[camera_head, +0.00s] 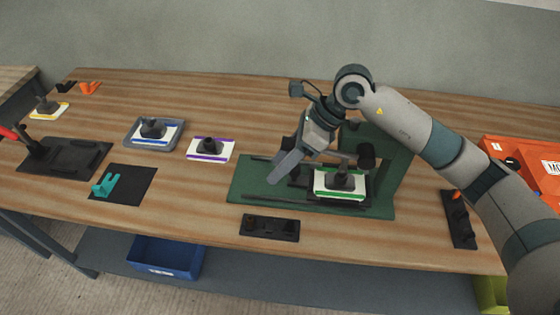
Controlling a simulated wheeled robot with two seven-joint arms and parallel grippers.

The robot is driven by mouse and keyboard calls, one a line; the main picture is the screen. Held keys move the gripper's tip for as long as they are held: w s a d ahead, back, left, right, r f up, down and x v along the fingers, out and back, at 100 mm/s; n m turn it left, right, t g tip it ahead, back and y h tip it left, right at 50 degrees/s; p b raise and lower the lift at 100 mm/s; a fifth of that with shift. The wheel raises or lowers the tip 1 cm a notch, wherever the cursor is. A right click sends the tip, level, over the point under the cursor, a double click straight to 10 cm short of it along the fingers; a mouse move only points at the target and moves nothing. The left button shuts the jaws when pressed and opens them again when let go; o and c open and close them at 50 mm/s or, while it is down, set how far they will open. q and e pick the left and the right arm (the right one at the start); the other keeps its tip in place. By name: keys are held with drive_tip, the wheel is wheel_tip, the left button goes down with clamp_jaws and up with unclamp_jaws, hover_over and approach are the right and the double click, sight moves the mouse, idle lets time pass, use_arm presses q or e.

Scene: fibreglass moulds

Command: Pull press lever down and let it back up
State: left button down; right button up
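The green press stands at the middle right of the table in the head view; its flat base (258,187) lies on the wood and its upright body (393,160) rises at the right. A dark round knob (366,154) and a bar show above the base, and I take these to be part of the lever; my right arm partly hides them. A white, green-edged mould (325,192) with a dark grip sits on the press base. My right gripper (284,168) points down-left above the base, near the lever side. Its finger gap and any contact are unclear. My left gripper is out of view.
Left are a purple-edged mould (222,156), a grey tray (132,131) with a blue-edged mould, a black mat (137,188) with a teal piece, and a black fixture (65,160) with a red handle. A black holder (270,228) lies in front; orange bins (533,150) stand right.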

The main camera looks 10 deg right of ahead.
drive_tip(key=shift+r, duration=0.15)
drive_tip(key=b+v, duration=0.3)
drive_tip(key=v, duration=0.6)
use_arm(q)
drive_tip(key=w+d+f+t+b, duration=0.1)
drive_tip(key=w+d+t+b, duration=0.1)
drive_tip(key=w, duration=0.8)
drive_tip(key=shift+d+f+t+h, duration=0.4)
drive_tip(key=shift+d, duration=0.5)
use_arm(e)
drive_tip(key=v, duration=0.8)
drive_tip(key=shift+d+r, duration=0.15)
drive_tip(key=shift+r, duration=0.2)
drive_tip(key=shift+s, duration=0.15)
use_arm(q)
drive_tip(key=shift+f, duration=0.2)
use_arm(e)
drive_tip(key=shift+d, duration=0.15)
